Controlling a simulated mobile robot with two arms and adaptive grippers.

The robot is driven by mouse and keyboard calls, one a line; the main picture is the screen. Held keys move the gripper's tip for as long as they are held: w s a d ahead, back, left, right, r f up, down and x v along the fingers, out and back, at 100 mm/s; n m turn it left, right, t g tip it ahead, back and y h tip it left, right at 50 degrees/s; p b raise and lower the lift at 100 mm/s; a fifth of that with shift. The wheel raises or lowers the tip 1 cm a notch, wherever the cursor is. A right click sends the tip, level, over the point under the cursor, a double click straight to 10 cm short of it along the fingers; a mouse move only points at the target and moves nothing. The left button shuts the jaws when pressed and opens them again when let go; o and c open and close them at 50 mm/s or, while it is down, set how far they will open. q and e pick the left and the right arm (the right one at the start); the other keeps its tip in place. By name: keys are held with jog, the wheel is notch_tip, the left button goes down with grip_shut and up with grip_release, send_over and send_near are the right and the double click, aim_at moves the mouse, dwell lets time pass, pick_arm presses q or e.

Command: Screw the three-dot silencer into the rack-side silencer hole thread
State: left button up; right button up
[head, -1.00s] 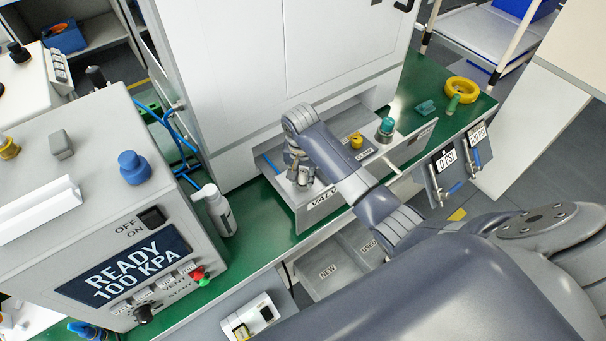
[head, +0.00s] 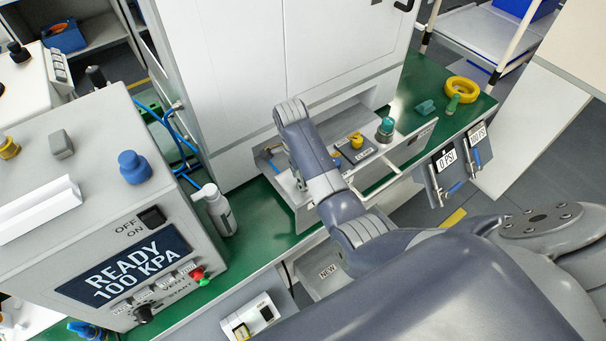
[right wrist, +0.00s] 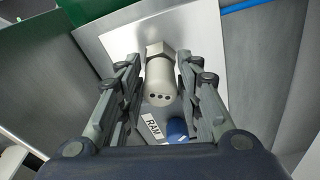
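In the right wrist view a pale metal silencer (right wrist: 160,82) has a hex collar at its far end and a row of three dark dots on the end facing the camera. Its far end meets a light metal plate (right wrist: 205,40); whether it is threaded in is hidden. My right gripper (right wrist: 160,66) has one finger on each side of the silencer, with narrow gaps showing, so it looks open around it. In the head view my right arm covers this gripper and the silencer, above the metal rack (head: 308,218). My left gripper is not in view.
A RAM label (right wrist: 152,124) and a blue part (right wrist: 177,130) lie close by on the plate. A yellow knob (head: 356,140) and a teal-topped button (head: 386,128) stand along the rack.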

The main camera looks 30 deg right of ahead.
jog(key=n, duration=0.6)
jog(key=shift+t, duration=0.4)
jog(key=n, duration=0.6)
jog(key=shift+t+y, duration=0.3)
jog(key=shift+c, duration=0.4)
jog(key=c, duration=0.5)
